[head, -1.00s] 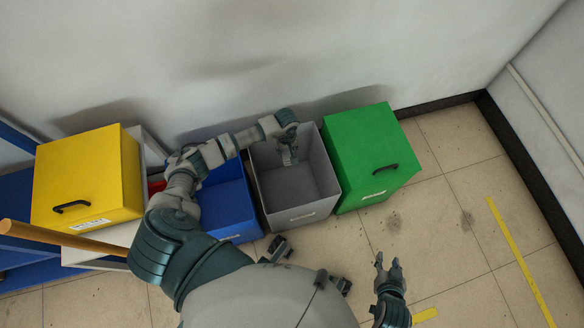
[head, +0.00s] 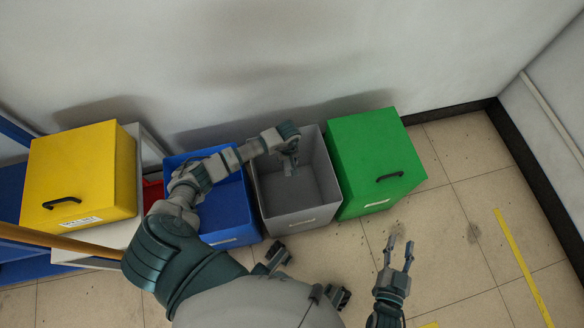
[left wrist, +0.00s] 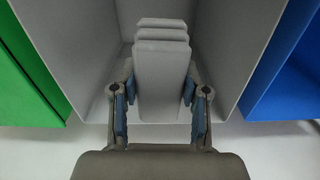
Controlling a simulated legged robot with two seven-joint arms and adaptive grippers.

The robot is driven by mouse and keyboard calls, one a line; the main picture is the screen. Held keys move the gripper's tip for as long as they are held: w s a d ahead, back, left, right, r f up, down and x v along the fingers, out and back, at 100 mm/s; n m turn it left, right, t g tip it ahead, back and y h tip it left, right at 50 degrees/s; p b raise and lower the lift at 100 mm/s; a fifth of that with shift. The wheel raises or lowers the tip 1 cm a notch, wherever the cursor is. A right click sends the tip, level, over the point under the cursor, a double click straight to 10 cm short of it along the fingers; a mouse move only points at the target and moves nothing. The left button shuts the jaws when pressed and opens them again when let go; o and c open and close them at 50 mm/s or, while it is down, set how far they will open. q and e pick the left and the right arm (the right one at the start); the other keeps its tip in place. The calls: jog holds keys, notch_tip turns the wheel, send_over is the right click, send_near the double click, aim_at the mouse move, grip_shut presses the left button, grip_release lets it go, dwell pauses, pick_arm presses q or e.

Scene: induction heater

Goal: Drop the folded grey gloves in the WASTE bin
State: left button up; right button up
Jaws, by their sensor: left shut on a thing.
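The folded grey gloves (left wrist: 161,65) show in the left wrist view as a layered grey block between the two fingers. My left gripper (head: 291,164) is shut on them, with its fingers pointing down over the open grey bin (head: 308,218). In the left wrist view the grey bin's walls (left wrist: 82,40) stand on both sides of the gloves. The head view shows the gloves only poorly against the grey bin. The label on the bin's front is too small to read. My right gripper (head: 399,256) is open and empty above the floor.
A green lidded bin (head: 370,155) stands right of the grey bin, and an open blue bin (head: 232,232) stands left. A yellow box (head: 80,175) is further left, with a red thing (head: 152,192) beside it. Clear floor lies at the right.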

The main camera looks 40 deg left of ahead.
pick_arm(q)
jog(key=o, duration=1)
jog(key=shift+o, duration=1.1)
jog(key=shift+a, duration=0.15)
notch_tip(320, 180, up, 12)
jog(key=shift+f, duration=0.15)
